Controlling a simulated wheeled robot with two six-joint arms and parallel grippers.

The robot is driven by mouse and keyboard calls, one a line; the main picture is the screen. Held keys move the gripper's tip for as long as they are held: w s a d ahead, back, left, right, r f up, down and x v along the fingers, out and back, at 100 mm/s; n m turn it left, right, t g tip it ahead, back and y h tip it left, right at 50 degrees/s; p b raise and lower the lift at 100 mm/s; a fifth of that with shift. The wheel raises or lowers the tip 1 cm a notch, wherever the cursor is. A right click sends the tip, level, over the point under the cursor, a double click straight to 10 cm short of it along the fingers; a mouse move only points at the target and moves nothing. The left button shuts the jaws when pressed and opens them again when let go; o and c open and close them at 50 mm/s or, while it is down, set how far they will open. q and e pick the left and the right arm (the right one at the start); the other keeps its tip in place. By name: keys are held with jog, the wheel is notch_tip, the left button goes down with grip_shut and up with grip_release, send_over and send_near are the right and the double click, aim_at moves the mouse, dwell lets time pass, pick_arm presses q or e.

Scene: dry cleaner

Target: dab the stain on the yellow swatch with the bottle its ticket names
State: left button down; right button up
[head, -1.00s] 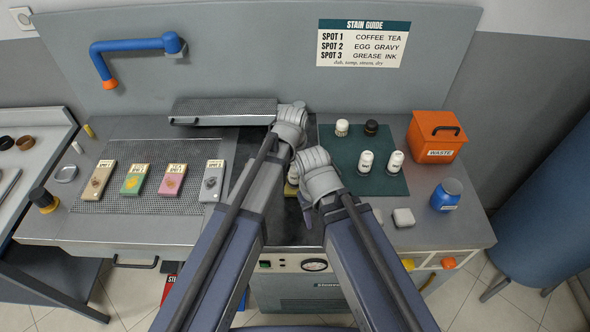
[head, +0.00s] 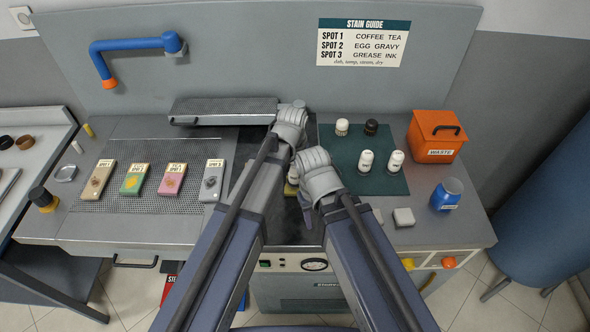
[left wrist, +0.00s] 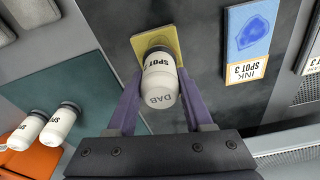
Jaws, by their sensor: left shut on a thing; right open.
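In the left wrist view, my left gripper (left wrist: 160,112) is shut on a white bottle (left wrist: 158,85). The bottle's side label reads SPOT; its number is not clear. The end facing the camera reads DAB. Its dark-ringed end points at the yellow swatch (left wrist: 170,38), just beyond it; I cannot tell whether they touch. The bottle hides most of the swatch, including any stain and ticket. In the head view, my left gripper (head: 291,128) and right gripper (head: 318,180) hide most of this spot. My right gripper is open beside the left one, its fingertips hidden.
Several ticketed swatches, including a pink one (head: 172,180), lie on the mesh at left. More bottles (head: 366,161) stand on a green mat (head: 335,150) at right. An orange waste bin (head: 437,135) and a blue jar (head: 447,194) stand farther right. A stain guide (head: 362,44) hangs behind.

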jog(key=shift+r, duration=0.1)
dwell(0.3)
pick_arm(q)
notch_tip(320, 180, up, 7)
jog(key=p, duration=0.7)
pick_arm(e)
notch_tip(320, 180, up, 7)
